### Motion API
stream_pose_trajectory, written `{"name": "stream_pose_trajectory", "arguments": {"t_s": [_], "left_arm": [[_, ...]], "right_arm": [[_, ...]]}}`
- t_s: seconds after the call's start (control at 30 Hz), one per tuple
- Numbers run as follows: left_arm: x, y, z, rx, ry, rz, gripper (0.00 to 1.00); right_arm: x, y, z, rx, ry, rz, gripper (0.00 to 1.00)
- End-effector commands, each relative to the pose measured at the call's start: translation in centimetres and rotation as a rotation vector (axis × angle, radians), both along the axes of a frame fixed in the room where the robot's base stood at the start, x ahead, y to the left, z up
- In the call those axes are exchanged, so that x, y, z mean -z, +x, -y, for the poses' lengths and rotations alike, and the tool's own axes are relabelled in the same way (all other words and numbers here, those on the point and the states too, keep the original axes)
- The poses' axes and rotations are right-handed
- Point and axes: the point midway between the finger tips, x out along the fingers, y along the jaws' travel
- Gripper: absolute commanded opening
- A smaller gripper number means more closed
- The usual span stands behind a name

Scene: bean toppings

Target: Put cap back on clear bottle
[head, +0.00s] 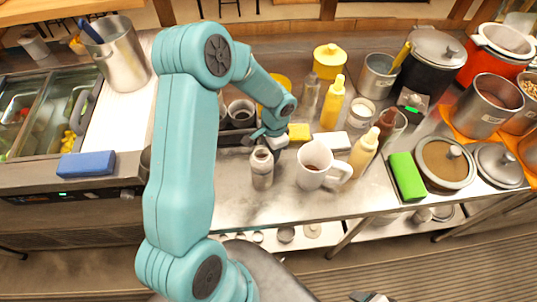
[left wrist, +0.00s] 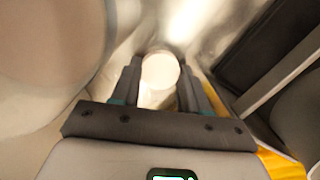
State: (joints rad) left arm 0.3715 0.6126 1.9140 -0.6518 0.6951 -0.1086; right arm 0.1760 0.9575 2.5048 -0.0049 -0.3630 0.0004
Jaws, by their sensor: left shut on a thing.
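A small clear, greyish bottle (head: 262,170) stands upright near the front of the steel counter, with a pale open-looking neck. My left gripper (head: 276,142) is just behind and to the right of its top. In the left wrist view the left gripper (left wrist: 160,80) is shut on a round white cap (left wrist: 160,70), held between its fingertips. The cap is apart from the bottle in the head view. A small part of what looks like my right gripper (head: 370,297) shows at the bottom edge; its fingers cannot be made out.
A white mug (head: 318,166) stands close to the right of the bottle. A pale yellow squeeze bottle (head: 364,152), a yellow one (head: 333,103) and a green sponge (head: 407,176) are farther right. A blue sponge (head: 87,165) lies at left. The counter front is clear.

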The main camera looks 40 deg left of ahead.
Motion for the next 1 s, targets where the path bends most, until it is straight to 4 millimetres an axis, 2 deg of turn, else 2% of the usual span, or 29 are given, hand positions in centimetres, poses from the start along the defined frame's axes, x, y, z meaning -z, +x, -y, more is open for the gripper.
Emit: {"name": "stream_pose_trajectory", "arguments": {"t_s": [0.23,0.37,0.57,1.0], "left_arm": [[-0.3,0.0,0.0,-0.001,0.001,0.000,0.17],[-1.4,0.1,-0.1,-0.001,0.002,0.004,0.17],[-4.6,0.1,0.0,-0.001,0.002,0.005,0.17],[-13.4,0.1,0.0,-0.001,0.002,0.005,0.17]], "right_arm": [[0.0,0.0,0.0,0.000,0.000,0.000,0.59],[0.2,0.0,0.0,0.000,0.000,0.000,0.59],[0.5,0.0,0.0,0.000,0.000,0.000,0.59],[1.3,0.0,0.0,0.000,0.000,0.000,0.59]]}}
